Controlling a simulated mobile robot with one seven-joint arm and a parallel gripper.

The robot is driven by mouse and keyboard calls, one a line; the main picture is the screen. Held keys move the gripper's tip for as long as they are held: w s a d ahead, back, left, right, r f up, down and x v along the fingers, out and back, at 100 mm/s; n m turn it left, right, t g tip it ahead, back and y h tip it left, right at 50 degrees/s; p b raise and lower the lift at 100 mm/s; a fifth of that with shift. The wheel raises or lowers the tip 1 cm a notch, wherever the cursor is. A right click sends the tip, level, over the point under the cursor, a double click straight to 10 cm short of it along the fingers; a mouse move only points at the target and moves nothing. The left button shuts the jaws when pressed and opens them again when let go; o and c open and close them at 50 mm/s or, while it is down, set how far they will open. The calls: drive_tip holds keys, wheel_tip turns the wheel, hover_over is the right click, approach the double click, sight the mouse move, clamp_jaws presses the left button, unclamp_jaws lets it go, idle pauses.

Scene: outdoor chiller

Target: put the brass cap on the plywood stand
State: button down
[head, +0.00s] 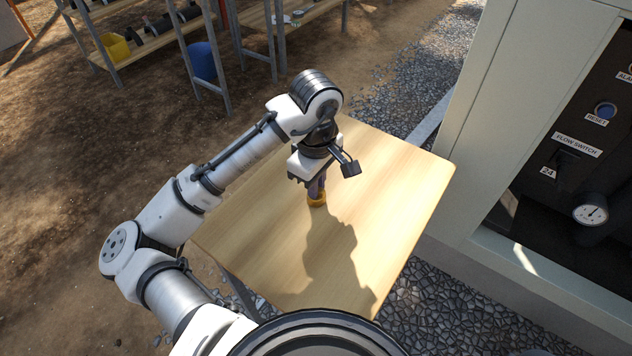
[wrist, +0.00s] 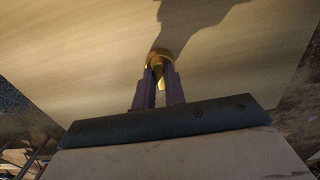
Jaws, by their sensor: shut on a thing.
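The brass cap (head: 316,199) is a small golden ring-like piece at the tips of my gripper (head: 317,190), low over the plywood stand (head: 400,180). The cap also shows in the wrist view (wrist: 159,58), between the two purple-grey fingers of my gripper (wrist: 159,78). My gripper is shut on the cap and points down. The stand is a flat pale wooden top and shows in the wrist view (wrist: 90,50) too. I cannot tell whether the cap touches the wood. The fingers hide part of the cap.
The stand top is otherwise bare, with my arm's shadow across it. A chiller cabinet (head: 480,120) with a gauge (head: 590,208) stands close on the right. Gravel (head: 440,300) surrounds the stand's right side.

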drive_tip(key=c, duration=1.5)
unclamp_jaws()
drive_tip(key=shift+o, duration=0.2)
wheel_tip(320, 180, up, 12)
drive_tip(key=p, duration=0.1)
